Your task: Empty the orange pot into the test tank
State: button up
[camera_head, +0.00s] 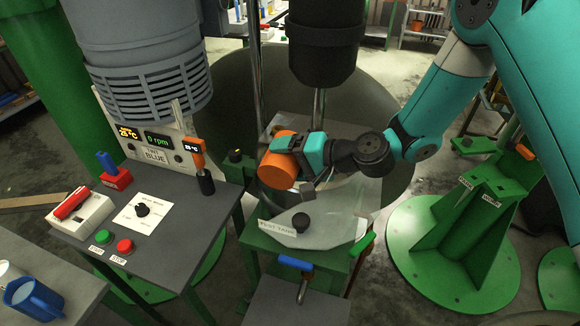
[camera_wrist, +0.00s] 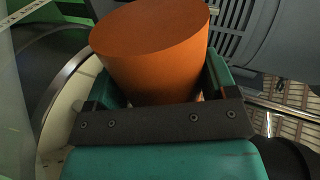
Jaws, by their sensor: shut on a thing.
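The orange pot (camera_head: 277,172) is in my gripper (camera_head: 299,150), tilted well over on its side above the tank in the head view. My gripper is shut on the pot's body. In the wrist view the orange pot (camera_wrist: 150,45) fills the space between the fingers (camera_wrist: 158,90). The test tank (camera_head: 340,192) is the round vessel below, behind a lid plate (camera_head: 330,226) with a black knob. The pot's inside is hidden in both views, and I cannot see whether anything is flowing out.
A grey control table (camera_head: 165,240) with buttons, a dial and a red-handled switch stands to the left. A black mixer head (camera_head: 325,45) with a steel shaft hangs behind the pot. A green stand (camera_head: 468,215) is on the right. A blue mug (camera_head: 32,300) is at front left.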

jog(key=shift+w+d+r+m+g+p, duration=0.1)
jog(key=shift+w+r+m+g+p, duration=0.1)
jog(key=shift+r+m+g+p, duration=0.35)
dwell(1.6)
jog(key=shift+w+f, duration=0.1)
jog(key=shift+f, duration=0.15)
